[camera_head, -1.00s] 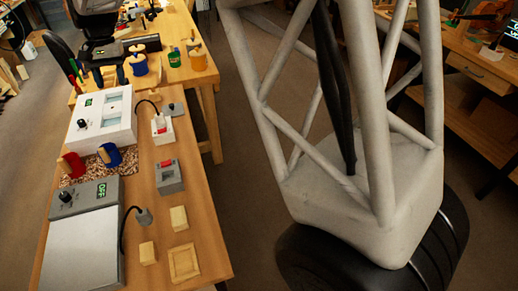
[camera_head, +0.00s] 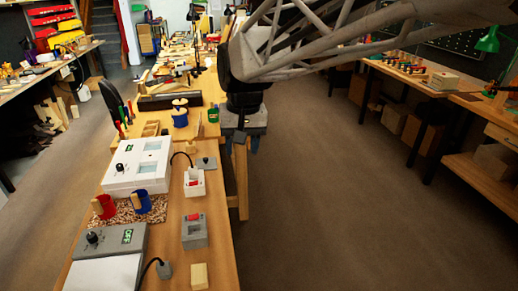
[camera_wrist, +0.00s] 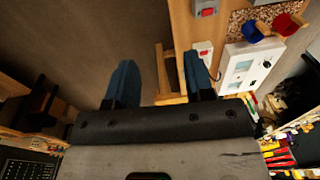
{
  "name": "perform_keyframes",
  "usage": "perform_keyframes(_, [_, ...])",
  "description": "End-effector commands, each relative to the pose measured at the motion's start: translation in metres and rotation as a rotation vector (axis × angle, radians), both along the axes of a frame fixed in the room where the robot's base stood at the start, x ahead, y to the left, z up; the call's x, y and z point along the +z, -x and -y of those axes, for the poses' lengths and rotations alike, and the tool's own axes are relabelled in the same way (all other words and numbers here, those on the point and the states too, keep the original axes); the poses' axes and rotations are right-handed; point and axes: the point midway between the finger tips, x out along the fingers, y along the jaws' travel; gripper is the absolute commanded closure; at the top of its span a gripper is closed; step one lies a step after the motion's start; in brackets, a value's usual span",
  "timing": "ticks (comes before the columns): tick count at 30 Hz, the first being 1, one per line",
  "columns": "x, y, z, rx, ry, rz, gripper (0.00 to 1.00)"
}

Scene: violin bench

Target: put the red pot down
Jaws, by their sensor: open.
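The red pot (camera_head: 104,206) stands on a speckled mat (camera_head: 124,216) on the bench, with a wooden piece at its left side. A blue pot (camera_head: 143,203) stands to its right on the same mat. In the wrist view the red pot (camera_wrist: 285,25) is at the top right, beside the blue pot (camera_wrist: 250,31). My gripper (camera_wrist: 160,78) is open, with two blue fingers apart and nothing between them. In the head view it hangs right of the bench, well away from the red pot; its fingers are partly hidden.
A white device (camera_head: 138,166) stands behind the mat and a grey device (camera_head: 108,242) in front. Another blue pot (camera_head: 180,116) stands farther back. The floor right of the bench is clear.

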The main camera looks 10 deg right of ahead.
Motion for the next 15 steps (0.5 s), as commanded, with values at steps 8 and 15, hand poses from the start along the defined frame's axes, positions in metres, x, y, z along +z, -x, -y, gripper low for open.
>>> perform_keyframes(8, [-0.011, 0.067, 0.045, -0.007, 0.018, 0.062, 0.52])
perform_keyframes(15, [-0.029, 0.124, 0.076, -0.008, 0.039, 0.115, 0.52])
